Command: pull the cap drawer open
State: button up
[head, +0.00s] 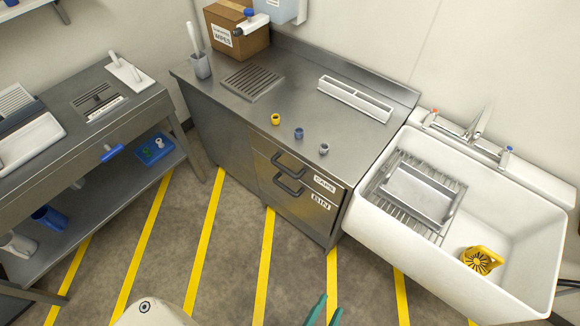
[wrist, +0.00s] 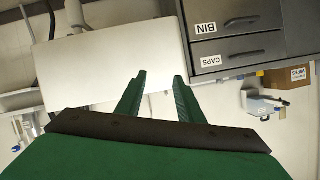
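The cap drawer (head: 305,172) is the upper drawer of the grey steel cabinet, labelled CAPS, with a dark bar handle (head: 289,162). It looks closed, flush with the front. In the wrist view, which is upside down, the cap drawer (wrist: 236,54) is at upper right, below the BIN drawer. My gripper (head: 326,309) shows as green fingertips at the bottom edge of the head view, well short of the cabinet. In the wrist view my gripper (wrist: 160,78) is open, with nothing between its fingers. The fingers point toward the white sink front, beside the drawers.
The BIN drawer (head: 292,204) with a similar handle lies directly below. A white sink (head: 388,237) adjoins the cabinet's right side. Small yellow, blue and grey caps stand on the countertop (head: 240,125). A steel table (head: 75,130) stands left. The striped floor before the drawers is clear.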

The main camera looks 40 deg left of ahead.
jog(key=w+a+f+m+g+y, duration=0.1)
jog(key=w+a+f+m+y, duration=0.15)
jog(key=w+f, duration=0.5)
jog(key=m+g+y, duration=0.5)
jog(key=g+y, duration=0.2)
jog(key=y, duration=0.5)
send_near(288, 174)
jog(key=a, duration=0.3)
jog(key=shift+t+h, duration=0.3)
jog(key=shift+h, duration=0.05)
jog(key=x, duration=0.9)
jog(key=shift+w+f, duration=0.1)
jog(key=shift+w, duration=0.35)
grip_shut()
